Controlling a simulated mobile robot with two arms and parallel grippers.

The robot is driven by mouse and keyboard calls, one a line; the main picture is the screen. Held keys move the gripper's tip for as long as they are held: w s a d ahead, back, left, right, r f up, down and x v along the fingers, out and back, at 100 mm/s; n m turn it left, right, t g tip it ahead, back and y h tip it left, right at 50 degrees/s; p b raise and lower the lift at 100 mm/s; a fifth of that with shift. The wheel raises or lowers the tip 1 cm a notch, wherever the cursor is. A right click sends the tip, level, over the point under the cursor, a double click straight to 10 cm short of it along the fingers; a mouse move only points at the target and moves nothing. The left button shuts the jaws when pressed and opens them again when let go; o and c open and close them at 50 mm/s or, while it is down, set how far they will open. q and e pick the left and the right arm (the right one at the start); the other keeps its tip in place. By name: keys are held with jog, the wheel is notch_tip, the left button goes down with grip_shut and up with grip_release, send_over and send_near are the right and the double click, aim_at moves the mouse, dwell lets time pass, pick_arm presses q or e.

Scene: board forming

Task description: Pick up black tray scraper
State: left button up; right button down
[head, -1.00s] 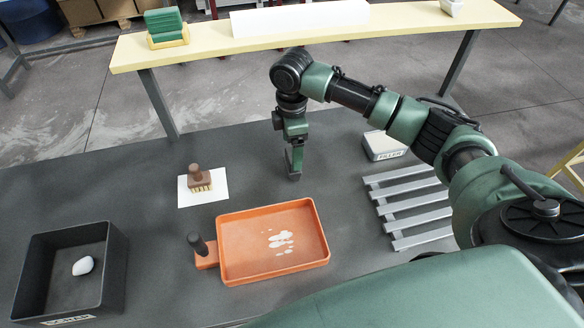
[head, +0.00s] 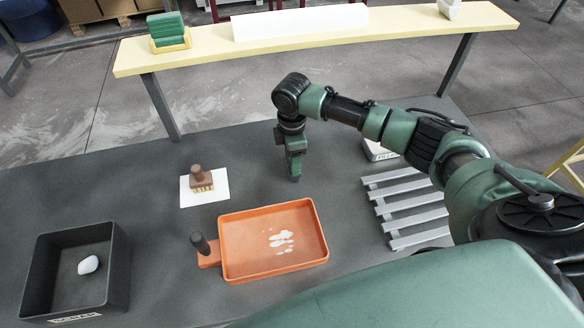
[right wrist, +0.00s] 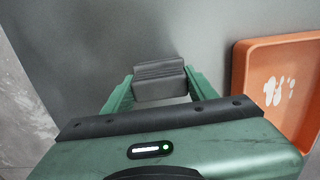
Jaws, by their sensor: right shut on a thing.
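My right gripper (head: 294,172) points down at the dark table, behind the orange tray (head: 222,262). In the right wrist view, a dark grey block with ridges, which looks like the black tray scraper (right wrist: 160,81), sits between the two green fingers of the gripper (right wrist: 160,88). The fingers are shut on it. In the head view the scraper is mostly hidden by the gripper, and I cannot tell whether it touches the table. My left gripper is not in view.
The orange tray holds white patches, with a black upright knob (head: 200,243) at its left. A brown-handled brush (head: 202,178) stands on a white sheet. A black bin (head: 119,270) holds a white lump (head: 88,264). A slatted grey rack (head: 405,208) and a filler box (head: 377,151) are at right.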

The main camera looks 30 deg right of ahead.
jog(key=shift+r, duration=0.1)
notch_tip(320, 180, up, 20)
jog(key=b, duration=0.3)
dwell(0.4)
